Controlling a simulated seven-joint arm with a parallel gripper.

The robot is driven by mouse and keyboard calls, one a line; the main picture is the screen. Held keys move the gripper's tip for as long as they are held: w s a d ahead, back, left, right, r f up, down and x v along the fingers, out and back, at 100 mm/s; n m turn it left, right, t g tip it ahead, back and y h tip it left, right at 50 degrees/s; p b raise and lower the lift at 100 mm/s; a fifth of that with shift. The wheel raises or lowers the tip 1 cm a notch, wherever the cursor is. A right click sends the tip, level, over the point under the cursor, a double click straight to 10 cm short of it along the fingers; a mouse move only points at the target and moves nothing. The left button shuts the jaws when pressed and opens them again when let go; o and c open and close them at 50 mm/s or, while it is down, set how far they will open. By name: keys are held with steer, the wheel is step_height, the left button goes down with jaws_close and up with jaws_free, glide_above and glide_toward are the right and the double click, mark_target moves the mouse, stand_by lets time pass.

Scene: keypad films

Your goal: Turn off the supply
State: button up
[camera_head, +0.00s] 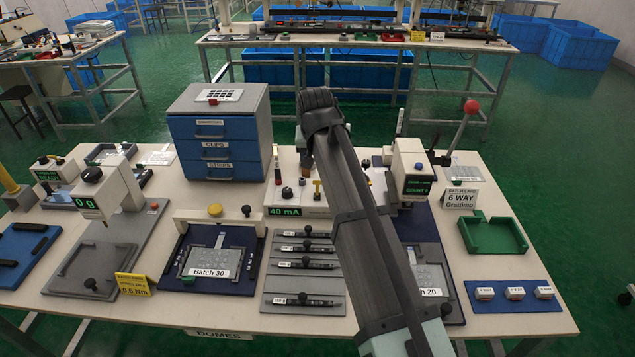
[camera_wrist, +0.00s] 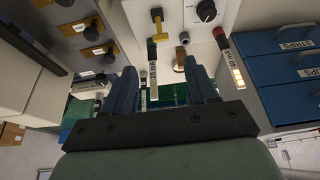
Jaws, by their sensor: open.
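The supply (camera_head: 298,211) is a light box with a green-lit 40 mA display (camera_head: 284,211), standing mid-table. It has a dark knob (camera_head: 287,193) and a yellow part (camera_head: 317,187) on top. In the wrist view its pale panel (camera_wrist: 174,20) shows a yellow T-shaped lever (camera_wrist: 157,18), a black knob (camera_wrist: 206,11) and a small grey knob (camera_wrist: 184,38). My gripper (camera_wrist: 164,85) is open, with two blue fingers apart and nothing seen held between them. The lever lies beyond the fingertips in that picture.
A grey cabinet with blue drawers (camera_head: 218,150) stands left of the supply. A slotted grey plate with black-knobbed slides (camera_head: 303,283) lies in front. Upright labelled sticks (camera_wrist: 232,58) stand near the fingers. A counter device (camera_head: 412,170) stands to the right, and a Batch 30 fixture (camera_head: 257,216) to the left.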

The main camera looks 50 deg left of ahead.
mark_target(318, 181)
steer(key=x, duration=1.3)
steer(key=shift+w+a+f, duration=0.1)
steer(key=shift+a+f, duration=0.1)
steer(key=shift+f, duration=0.15)
steer(key=c, duration=1.1)
